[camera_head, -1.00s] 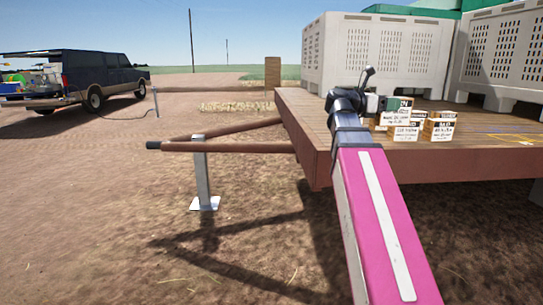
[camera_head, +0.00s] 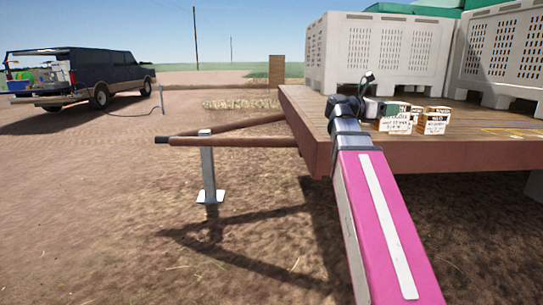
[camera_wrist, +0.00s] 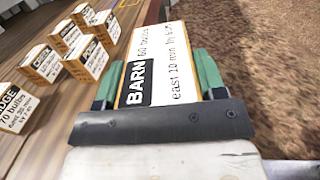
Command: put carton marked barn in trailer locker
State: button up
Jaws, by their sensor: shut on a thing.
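The carton marked BARN (camera_wrist: 170,55) is held between the green fingers of my gripper (camera_wrist: 160,82) in the wrist view. Its white label faces the camera and reads "60 bulbs". In the head view my gripper (camera_head: 388,108) is above the near left part of the trailer deck (camera_head: 460,125), beside other cartons; I cannot single out the held carton there. I cannot make out a locker in either view.
Several other labelled cartons (camera_wrist: 70,35) stand on the deck, one marked RIDGE (camera_wrist: 12,108). They also show in the head view (camera_head: 434,121). White slotted bins (camera_head: 375,50) stand behind. A drawbar (camera_head: 225,141) projects left; open dirt lies beyond. A dark van (camera_head: 90,70) is parked far left.

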jog(key=a+f+n+t+y, duration=0.1)
jog(key=a+f, duration=0.5)
jog(key=f, duration=0.6)
jog(key=w+a+f+n+t+y, duration=0.1)
jog(key=a+f+n+t, duration=0.2)
jog(key=f, duration=1)
jog(key=w+a+f+n+t+y, duration=0.1)
jog(key=a+f+t, duration=0.3)
jog(key=a+f, duration=0.5)
notch_tip(320, 180, down, 4)
jog(key=shift+a+r+n+t+y, duration=0.1)
jog(key=shift+a+n+t+y, duration=0.25)
jog(key=shift+n, duration=0.25)
